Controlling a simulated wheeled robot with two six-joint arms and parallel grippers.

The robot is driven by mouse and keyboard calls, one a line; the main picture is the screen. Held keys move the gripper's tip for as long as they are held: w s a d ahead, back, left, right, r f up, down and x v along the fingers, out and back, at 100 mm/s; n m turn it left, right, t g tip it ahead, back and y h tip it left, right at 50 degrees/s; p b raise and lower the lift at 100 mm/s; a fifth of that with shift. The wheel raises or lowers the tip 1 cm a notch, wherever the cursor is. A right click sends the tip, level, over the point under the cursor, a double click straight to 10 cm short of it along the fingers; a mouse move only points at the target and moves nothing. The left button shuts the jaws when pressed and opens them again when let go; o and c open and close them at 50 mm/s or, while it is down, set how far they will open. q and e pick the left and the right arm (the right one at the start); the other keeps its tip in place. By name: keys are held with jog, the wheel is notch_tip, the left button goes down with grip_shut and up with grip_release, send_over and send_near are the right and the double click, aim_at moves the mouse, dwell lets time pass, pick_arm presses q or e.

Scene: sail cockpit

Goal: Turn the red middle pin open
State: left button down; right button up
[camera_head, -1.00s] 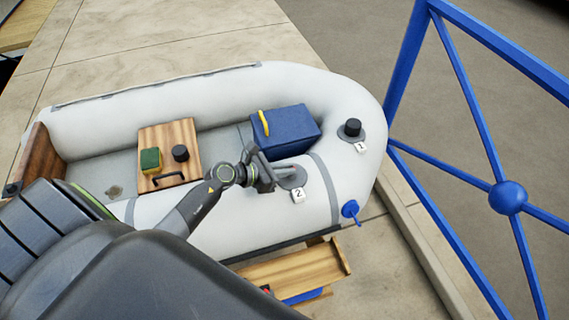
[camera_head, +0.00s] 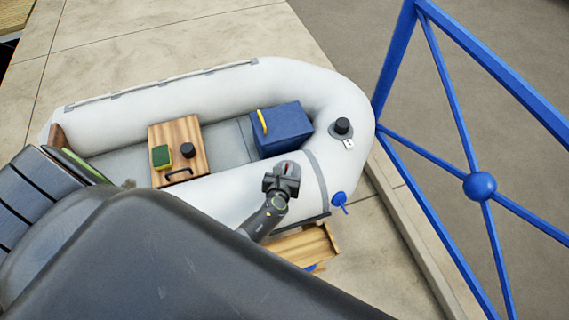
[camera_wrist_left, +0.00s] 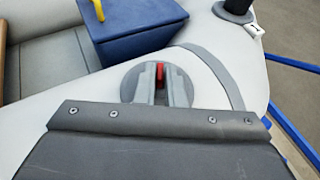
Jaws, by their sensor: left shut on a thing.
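The red pin (camera_wrist_left: 160,73) shows as a small red piece in the left wrist view, standing in the middle of a round grey valve (camera_wrist_left: 130,85) on the near tube of the white boat. My left gripper (camera_wrist_left: 160,90) is shut on the red pin, with a finger on each side of it. In the head view my left gripper (camera_head: 284,175) sits over the near tube and hides most of the valve. A little red shows at its tip. How far the pin is turned cannot be told. My right gripper is not in view.
A blue box (camera_head: 283,130) with a yellow handle stands inside the boat (camera_head: 225,203). A black-capped valve (camera_head: 342,128) is on the bow. A wooden board (camera_head: 175,133) carries a sponge (camera_head: 161,156). A blue railing (camera_head: 400,60) stands at right.

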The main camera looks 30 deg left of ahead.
pick_arm(q)
jog(key=n+y, duration=0.2)
jog(key=g+y+b, duration=0.1)
jog(key=shift+w+d+n, duration=0.25)
jog(key=shift+d+n, duration=0.05)
jog(key=shift+n, duration=0.1)
jog(key=shift+w+d+r+n+g+y+b, duration=0.1)
jog(key=shift+n+g+y+b, duration=0.5)
jog(key=shift+n+y, duration=0.2)
jog(key=shift+w+d+n+g+y+b, duration=0.1)
jog(key=shift+n+g+y+b, duration=0.4)
jog(key=shift+n+g+y, duration=0.25)
jog(key=c, duration=1.6)
grip_release()
jog(key=shift+o, duration=0.2)
jog(key=shift+s, duration=0.1)
